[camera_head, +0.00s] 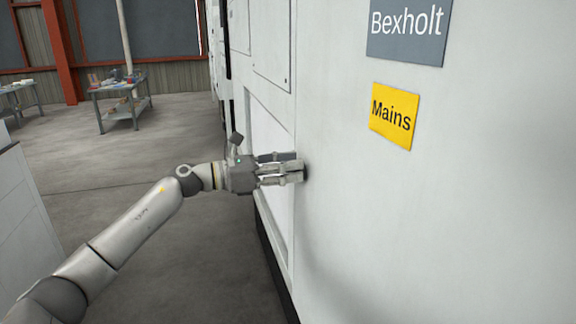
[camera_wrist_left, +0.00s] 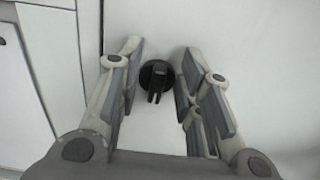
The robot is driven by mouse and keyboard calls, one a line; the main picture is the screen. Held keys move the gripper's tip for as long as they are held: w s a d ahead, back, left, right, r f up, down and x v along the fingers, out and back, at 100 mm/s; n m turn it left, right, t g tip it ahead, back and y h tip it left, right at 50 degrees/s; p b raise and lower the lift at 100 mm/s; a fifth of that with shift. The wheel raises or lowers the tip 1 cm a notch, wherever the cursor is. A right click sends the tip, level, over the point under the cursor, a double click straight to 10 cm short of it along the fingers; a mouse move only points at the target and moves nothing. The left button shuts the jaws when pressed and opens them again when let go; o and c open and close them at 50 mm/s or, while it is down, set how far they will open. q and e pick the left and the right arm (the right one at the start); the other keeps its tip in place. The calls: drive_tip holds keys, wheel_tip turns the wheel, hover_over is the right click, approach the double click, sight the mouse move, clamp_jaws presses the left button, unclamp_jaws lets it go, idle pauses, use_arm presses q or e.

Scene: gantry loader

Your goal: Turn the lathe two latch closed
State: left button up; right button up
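The latch (camera_wrist_left: 156,77) is a small round black knob with a raised grip on the white machine panel. In the left wrist view it lies between the fingers of my left gripper (camera_wrist_left: 158,72), with a gap on both sides. In the head view my left gripper (camera_head: 300,170) reaches the machine's side, and its fingers hide most of the latch; a dark edge of the latch (camera_head: 306,172) shows just past the fingertips. The left gripper is open. My right gripper is in neither view.
The white machine (camera_head: 350,220) fills the right side, with a grey Bexholt sign (camera_head: 406,30) and a yellow Mains label (camera_head: 394,116). A workbench (camera_head: 122,90) with small items stands far back. The floor (camera_head: 160,160) between is clear. A white cabinet (camera_head: 25,235) is at the left edge.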

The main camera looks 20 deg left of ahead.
use_arm(q)
clamp_jaws()
drive_tip(key=shift+n, duration=0.3)
drive_tip(key=shift+w+a+f+n+p, duration=0.25)
drive_tip(key=shift+n+p, duration=1.15)
drive_tip(key=shift+n, duration=1.45)
drive_tip(key=shift+w+a+f+n+p, duration=0.1)
drive_tip(key=shift+w+f+n+p, duration=0.15)
drive_tip(key=shift+n+p, duration=1.9)
drive_tip(key=shift+w+a+f+n+p, duration=0.3)
drive_tip(key=shift+n+p, duration=0.35)
drive_tip(key=shift+n, duration=2.95)
drive_tip(key=shift+s+d+f, duration=0.1)
drive_tip(key=shift+d, duration=0.05)
